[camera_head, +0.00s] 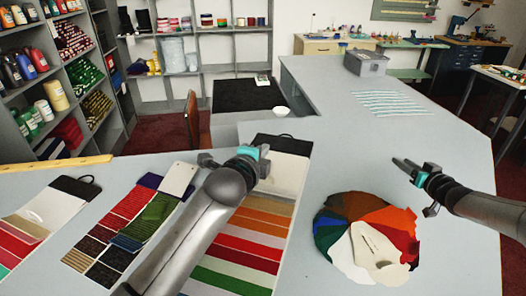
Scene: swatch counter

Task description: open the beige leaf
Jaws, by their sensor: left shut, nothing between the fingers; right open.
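A round fan of coloured swatch leaves lies on the counter at right of centre. Its cream-beige leaf (372,243) lies on top at the lower part, over or beside a paler leaf (345,254). Green, blue, brown, orange and red leaves spread around it. My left gripper (262,157) is shut and empty above a striped swatch card, left of the fan; its fingertips are hard to make out. My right gripper (402,168) is open and empty, above and right of the fan, apart from it.
The striped swatch card (237,246) lies partly under my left arm. A dark-toned swatch card (127,216) and a red-and-white one (38,218) lie further left. A wooden ruler (62,170) lies at the left edge. The counter (335,135) is clear behind the fan.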

